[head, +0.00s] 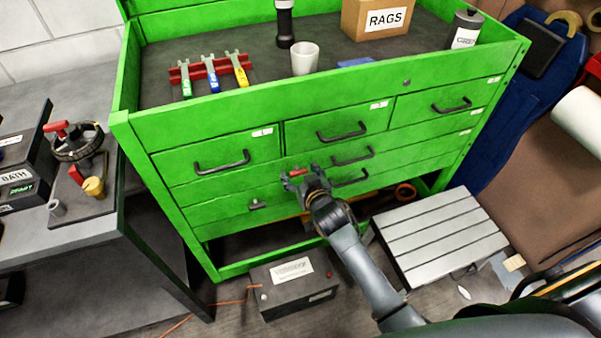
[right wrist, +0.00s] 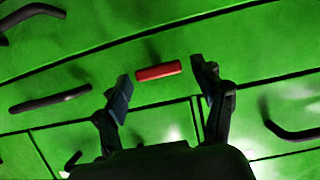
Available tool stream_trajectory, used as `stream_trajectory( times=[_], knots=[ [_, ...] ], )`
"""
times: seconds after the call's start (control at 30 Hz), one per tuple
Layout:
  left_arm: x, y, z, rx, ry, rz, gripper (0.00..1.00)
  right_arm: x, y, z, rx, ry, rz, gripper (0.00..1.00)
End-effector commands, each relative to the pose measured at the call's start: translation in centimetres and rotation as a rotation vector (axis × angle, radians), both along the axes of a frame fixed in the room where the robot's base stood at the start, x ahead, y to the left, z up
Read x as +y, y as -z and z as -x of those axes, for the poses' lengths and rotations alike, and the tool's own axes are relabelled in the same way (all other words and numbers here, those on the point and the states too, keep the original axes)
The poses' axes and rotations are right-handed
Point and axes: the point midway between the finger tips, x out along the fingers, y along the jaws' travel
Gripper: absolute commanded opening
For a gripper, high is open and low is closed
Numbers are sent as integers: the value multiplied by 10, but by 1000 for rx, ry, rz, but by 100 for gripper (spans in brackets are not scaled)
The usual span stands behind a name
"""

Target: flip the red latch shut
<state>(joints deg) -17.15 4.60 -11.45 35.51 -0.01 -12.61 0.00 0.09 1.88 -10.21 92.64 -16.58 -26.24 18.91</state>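The red latch (head: 298,172) is a small red bar on the front of the green tool chest (head: 220,130), in the lower drawer area. In the right wrist view the red latch (right wrist: 159,72) lies nearly level, slightly tilted, between the fingertips and beyond them. My right gripper (head: 304,180) is at the chest front by the latch. In the right wrist view my right gripper (right wrist: 163,88) is open, one finger on each side of the bar, with gaps to both. Whether it touches the latch is not clear. My left gripper is not in view.
Black drawer handles (head: 222,162) stick out around the latch. A grey box (head: 293,285) stands on the floor below, and a slatted grey platform (head: 441,235) is at right. The chest top holds tools, a white cup (head: 305,59) and a RAGS box (head: 378,18).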

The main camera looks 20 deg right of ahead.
Motion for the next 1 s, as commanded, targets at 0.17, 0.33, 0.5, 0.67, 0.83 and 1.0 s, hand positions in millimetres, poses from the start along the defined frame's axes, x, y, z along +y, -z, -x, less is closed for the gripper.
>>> stream_trajectory(
  times=[0.17,0.33,0.5,0.67,0.83,1.0],
  knots=[
    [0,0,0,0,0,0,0,0,0,0,0,0,-1,72],
    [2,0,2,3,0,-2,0,0,-1,4,1,1,-2,72],
    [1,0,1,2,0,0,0,-1,-9,26,1,0,-3,72],
    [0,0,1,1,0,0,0,-1,-23,59,1,0,-3,72],
    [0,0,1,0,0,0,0,-2,-36,89,1,0,-2,72],
    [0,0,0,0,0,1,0,-3,-44,107,1,0,-1,72]
  ],
)
